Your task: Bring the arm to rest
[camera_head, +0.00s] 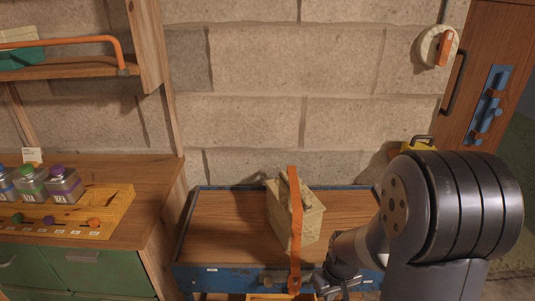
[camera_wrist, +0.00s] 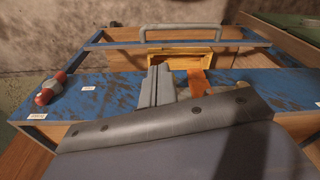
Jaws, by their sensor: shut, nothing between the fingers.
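My arm rises at the right of the head view, its large dark joint in front of the blue cart (camera_head: 222,278). My gripper (camera_head: 335,284) is low at the cart's front edge, partly cut off by the frame. In the wrist view my gripper (camera_wrist: 162,72) shows as grey fingers, shut and empty, over the cart's blue front (camera_wrist: 112,92). An orange strap (camera_head: 296,240) hangs over a beige box on the cart and down its front, close to my gripper. The strap also shows beside the fingers in the wrist view (camera_wrist: 198,84); I cannot tell whether they touch.
The beige box (camera_head: 312,218) stands on the wooden cart top. A wooden door (camera_head: 485,65) is at right. In the wrist view a red-ended grey handle (camera_wrist: 50,88) sits at left.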

